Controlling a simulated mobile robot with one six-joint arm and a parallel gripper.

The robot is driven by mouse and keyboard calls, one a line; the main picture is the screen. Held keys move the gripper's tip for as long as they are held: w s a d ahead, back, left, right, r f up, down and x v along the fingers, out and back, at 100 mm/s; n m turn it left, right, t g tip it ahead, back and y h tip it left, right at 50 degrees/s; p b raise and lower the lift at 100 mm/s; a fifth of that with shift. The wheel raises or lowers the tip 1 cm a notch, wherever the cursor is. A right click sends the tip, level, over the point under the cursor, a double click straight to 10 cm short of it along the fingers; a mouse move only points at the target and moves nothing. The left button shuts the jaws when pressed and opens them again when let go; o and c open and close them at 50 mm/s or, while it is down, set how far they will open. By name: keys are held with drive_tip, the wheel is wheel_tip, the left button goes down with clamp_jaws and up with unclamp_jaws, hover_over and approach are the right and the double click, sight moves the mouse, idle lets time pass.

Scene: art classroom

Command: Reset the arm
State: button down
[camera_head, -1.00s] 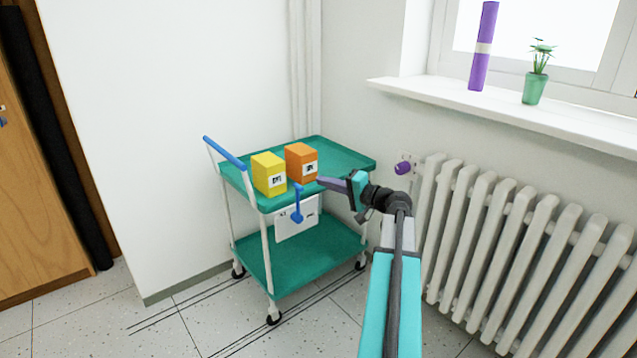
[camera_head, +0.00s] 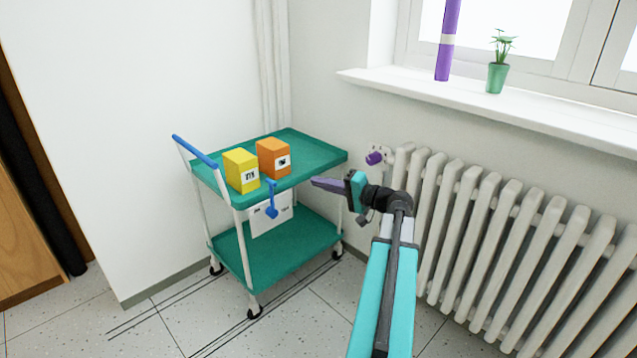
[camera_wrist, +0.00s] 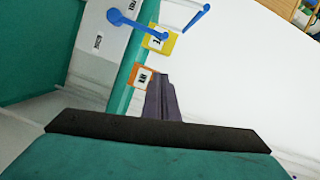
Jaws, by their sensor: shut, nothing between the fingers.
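My gripper (camera_head: 328,184) is in front of the right side of the trolley in the head view, level with its top shelf. Its dark fingers are shut with nothing between them. In the wrist view, the fingers (camera_wrist: 162,98) point toward the trolley, with an orange box (camera_wrist: 145,76) and a yellow box (camera_wrist: 160,42) beyond. My arm reaches up from the bottom of the head view, bent at the wrist.
A green two-shelf trolley (camera_head: 318,153) bears the yellow box (camera_head: 241,171) and orange box (camera_head: 273,158). A blue lever (camera_head: 271,203) and white panel hang at its front. A radiator (camera_head: 480,210) stands at right, below a sill (camera_head: 430,90) with a plant (camera_head: 498,72) and a purple roll (camera_head: 446,45).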

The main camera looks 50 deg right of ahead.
drive_tip(key=shift+a, duration=0.1)
drive_tip(key=w+a+f+n+g+y+p, duration=0.1)
drive_tip(key=w+a+f+g+p, duration=0.15)
drive_tip(key=a+f, duration=0.5)
drive_tip(key=w+a+f+n+g+y+p, duration=0.1)
drive_tip(key=w+a+f+g+y+p, duration=0.25)
drive_tip(key=a, duration=0.65)
drive_tip(key=a+f+n+g+h+p, duration=0.1)
drive_tip(key=a+f+g+p, duration=0.25)
drive_tip(key=a+f, duration=0.45)
drive_tip(key=s+a+f+n+g+h+p, duration=0.1)
drive_tip(key=s+a+f+n+g+p, duration=0.15)
drive_tip(key=s+a+f+p, duration=0.35)
drive_tip(key=s+a+f+n+g+p, duration=0.1)
drive_tip(key=s+a+g, duration=0.25)
drive_tip(key=a, duration=0.45)
drive_tip(key=s+a+f+n+g+h+p, duration=0.1)
drive_tip(key=s+a+f+n+g+p, duration=0.2)
drive_tip(key=s+a, duration=0.35)
drive_tip(key=s+a+n+g+h+p, duration=0.1)
drive_tip(key=s+n+g+h+p, duration=0.1)
drive_tip(key=s+p, duration=0.2)
drive_tip(key=s+a+f+n+g+h+p, duration=0.1)
drive_tip(key=s+a+g+h+p, duration=0.1)
drive_tip(key=s, duration=0.9)
drive_tip(key=shift+s+a+f+n+p, duration=0.25)
drive_tip(key=shift+n+p, duration=0.1)
drive_tip(key=shift+p, duration=0.5)
